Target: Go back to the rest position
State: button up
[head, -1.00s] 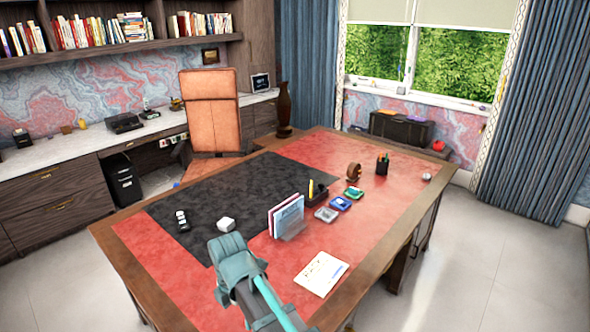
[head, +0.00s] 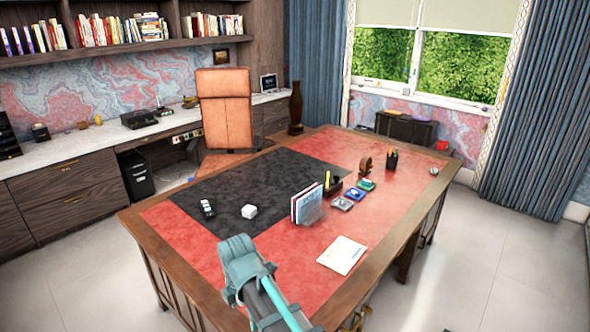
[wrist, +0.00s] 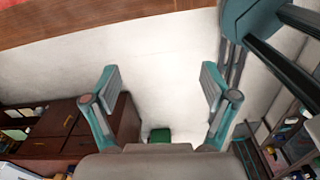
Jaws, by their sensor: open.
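My gripper shows in the wrist view (wrist: 160,95) with its two fingers wide apart and nothing between them. Beyond the fingers are pale floor, a strip of wooden desk edge at the top and dark wooden drawers at lower left. In the head view my arm reaches up from the bottom, over the near edge of the desk (head: 170,255). The fingertips cannot be made out in the head view.
An orange chair (head: 225,105) stands behind the desk. The desk's near left part is clear.

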jog(key=d+f+m, duration=1.1)
jog(key=d+m, duration=0.2)
jog(key=d, duration=0.3)
jog(key=d+f+m, duration=1.1)
jog(key=d+m, duration=0.2)
jog(key=d, duration=0.2)
jog(key=s+f+g+b, duration=0.6)
jog(key=s+f+b, duration=0.4)
jog(key=s+f, duration=1.8)
jog(key=shift+s+g, duration=0.4)
jog(key=shift+s, duration=0.65)
